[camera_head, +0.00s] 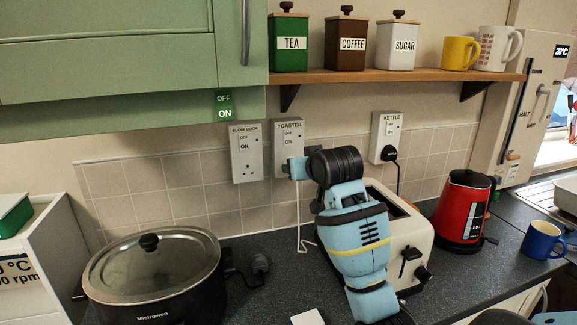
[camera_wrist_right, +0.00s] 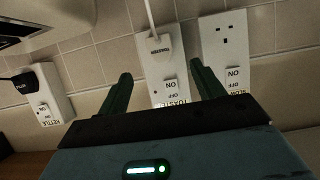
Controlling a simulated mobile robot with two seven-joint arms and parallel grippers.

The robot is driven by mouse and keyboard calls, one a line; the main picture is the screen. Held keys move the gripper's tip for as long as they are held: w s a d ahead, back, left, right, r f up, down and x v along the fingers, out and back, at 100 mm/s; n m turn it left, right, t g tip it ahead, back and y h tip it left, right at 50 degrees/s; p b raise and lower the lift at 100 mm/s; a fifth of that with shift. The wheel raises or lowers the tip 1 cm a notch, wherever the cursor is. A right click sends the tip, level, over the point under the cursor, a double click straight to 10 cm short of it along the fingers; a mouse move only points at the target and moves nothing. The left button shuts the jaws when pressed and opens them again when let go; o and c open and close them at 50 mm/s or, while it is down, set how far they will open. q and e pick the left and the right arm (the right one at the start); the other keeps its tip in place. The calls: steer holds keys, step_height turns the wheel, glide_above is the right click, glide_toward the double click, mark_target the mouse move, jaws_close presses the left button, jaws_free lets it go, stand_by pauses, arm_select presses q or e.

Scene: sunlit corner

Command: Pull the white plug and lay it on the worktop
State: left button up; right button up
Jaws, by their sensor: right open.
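The white plug (camera_wrist_right: 160,48) sits in the toaster socket (camera_head: 288,138), with its white cable (camera_head: 298,225) hanging down to the worktop (camera_head: 280,285). In the right wrist view, which is upside down, the plug is beyond and between the two dark green fingers of my right gripper (camera_wrist_right: 161,88). The fingers are apart, with nothing held. In the head view my right gripper (camera_head: 299,168) reaches up to the socket and hides the plug. My left gripper is not in view.
A slow cooker (camera_head: 152,268) stands at left, its black plug (camera_head: 260,264) loose on the worktop. The cream toaster (camera_head: 412,235) is behind my arm. A black plug (camera_head: 389,153) fills the kettle socket. The red kettle (camera_head: 464,205) and blue mug (camera_head: 541,240) stand at right.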

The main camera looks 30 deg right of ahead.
steer(key=shift+b+x, duration=0.35)
steer(key=shift+x, duration=4.05)
steer(key=shift+r, duration=0.1)
steer(key=shift+p, duration=0.35)
steer(key=c, duration=1.4)
steer(key=shift+o, duration=0.2)
steer(key=shift+s, duration=0.15)
steer(key=shift+s+a, duration=0.2)
steer(key=shift+s, duration=0.75)
steer(key=shift+s+a, duration=0.25)
steer(key=shift+s, duration=0.65)
steer(key=shift+s+a, duration=0.2)
steer(key=shift+s, duration=0.75)
